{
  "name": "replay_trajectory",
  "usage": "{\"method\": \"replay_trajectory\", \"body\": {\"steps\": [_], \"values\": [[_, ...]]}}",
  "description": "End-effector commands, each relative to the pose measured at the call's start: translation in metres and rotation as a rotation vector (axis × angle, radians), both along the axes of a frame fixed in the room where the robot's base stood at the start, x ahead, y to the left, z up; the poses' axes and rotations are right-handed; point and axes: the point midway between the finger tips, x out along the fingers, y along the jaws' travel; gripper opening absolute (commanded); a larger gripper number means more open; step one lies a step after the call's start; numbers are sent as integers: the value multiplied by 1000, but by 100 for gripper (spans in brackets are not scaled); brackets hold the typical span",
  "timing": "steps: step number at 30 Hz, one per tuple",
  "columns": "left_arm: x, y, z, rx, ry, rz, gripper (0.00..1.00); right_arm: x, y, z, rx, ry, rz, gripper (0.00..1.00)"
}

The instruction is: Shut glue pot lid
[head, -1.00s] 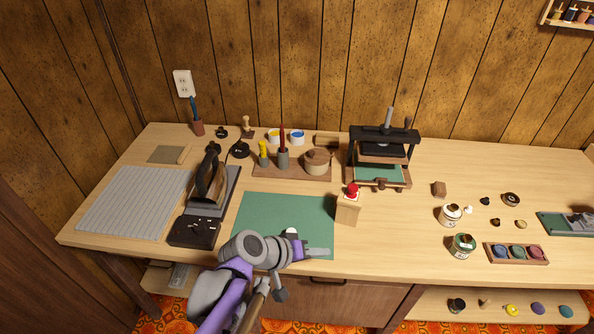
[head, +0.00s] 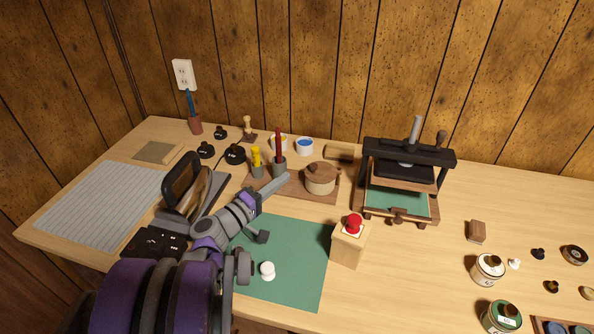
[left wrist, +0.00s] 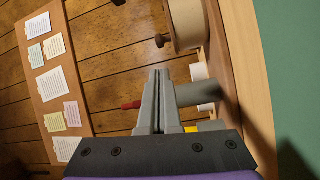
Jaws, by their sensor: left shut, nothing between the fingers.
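The glue pot appears to be the round tan pot (head: 319,184) with a brown knobbed lid (head: 321,170), on a wooden tray at the back of the bench. The lid lies over the pot's top; I cannot tell whether it is fully seated. In the left wrist view, part of the pot (left wrist: 188,22) shows at the top, with its small knob (left wrist: 161,40). My left gripper (head: 283,181) is shut and empty, in front of and left of the pot, apart from it. My right gripper is not in view.
Grey cup (head: 279,167) with a red stick stands left of the pot, beside yellow tools (head: 257,157). The wooden tray (head: 299,189) carries them. A black press (head: 408,155) stands right, a wooden block with red knob (head: 347,247) in front. The green mat (head: 300,285) is mostly clear.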

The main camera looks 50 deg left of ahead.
Motion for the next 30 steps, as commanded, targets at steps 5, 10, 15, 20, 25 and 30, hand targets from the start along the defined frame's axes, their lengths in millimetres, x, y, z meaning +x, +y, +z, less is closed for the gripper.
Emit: {"method": "replay_trajectory", "body": {"steps": [5, 10, 15, 20, 25, 30], "values": [[34, 0, 0, -1, 2, -5, 0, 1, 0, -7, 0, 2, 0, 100], [64, 1, 2, -2, 2, -5, 0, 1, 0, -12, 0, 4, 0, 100], [82, 3, 4, 0, 2, -4, 0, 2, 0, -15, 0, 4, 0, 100], [88, 3, 5, 0, 2, -3, 0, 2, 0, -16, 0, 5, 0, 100], [88, 4, 6, 0, 1, -2, 0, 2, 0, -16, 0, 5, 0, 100], [87, 0, 6, 0, 2, -3, 0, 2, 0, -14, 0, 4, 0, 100]]}}
